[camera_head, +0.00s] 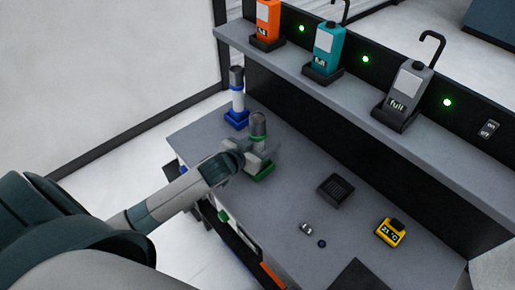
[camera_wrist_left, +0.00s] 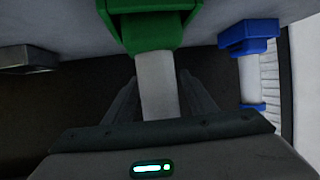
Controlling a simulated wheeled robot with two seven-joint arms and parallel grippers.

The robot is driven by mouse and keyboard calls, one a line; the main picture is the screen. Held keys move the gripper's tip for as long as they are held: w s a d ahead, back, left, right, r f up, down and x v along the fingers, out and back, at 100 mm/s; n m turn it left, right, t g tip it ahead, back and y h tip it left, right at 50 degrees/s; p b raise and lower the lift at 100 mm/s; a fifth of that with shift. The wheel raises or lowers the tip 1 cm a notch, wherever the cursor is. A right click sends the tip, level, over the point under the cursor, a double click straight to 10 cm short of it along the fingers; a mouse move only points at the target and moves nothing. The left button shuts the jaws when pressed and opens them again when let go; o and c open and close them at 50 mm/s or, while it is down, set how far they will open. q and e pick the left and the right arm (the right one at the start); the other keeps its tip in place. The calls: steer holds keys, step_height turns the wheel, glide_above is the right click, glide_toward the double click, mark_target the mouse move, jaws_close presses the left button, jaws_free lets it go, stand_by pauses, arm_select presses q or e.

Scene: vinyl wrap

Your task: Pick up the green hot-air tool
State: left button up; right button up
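The green hot-air tool (camera_head: 258,125), with a grey nozzle on top, stands upright in its green holder (camera_head: 264,173) on the bench. My left gripper (camera_head: 257,157) is at the tool's lower part, just above the holder, and hides some of it. In the left wrist view the tool's pale body (camera_wrist_left: 155,82) lies between the two dark fingers of my left gripper (camera_wrist_left: 158,90), with the green holder (camera_wrist_left: 152,32) above it in the picture. The fingers look spread around the body; firm contact is not visible. My right gripper is not in view.
A blue hot-air tool (camera_head: 237,90) stands close behind, in a blue holder. A black tray (camera_head: 336,188), a yellow temperature gauge (camera_head: 390,232) and small parts lie to the right. A shelf (camera_head: 340,88) with orange, teal and grey bottles runs along the back.

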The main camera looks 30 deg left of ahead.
arm_select(q)
jaws_close()
steer(key=shift+r, duration=0.15)
steer(key=shift+w+r+b, duration=0.1)
steer(key=shift+r+b, duration=0.2)
steer(key=shift+r, duration=0.25)
steer(key=s+d+r+b, duration=0.3)
steer(key=s+d+r, duration=0.3)
steer(key=d+r, duration=0.3)
steer(key=shift+s+d+r, duration=0.25)
steer(key=shift+s+r, duration=0.15)
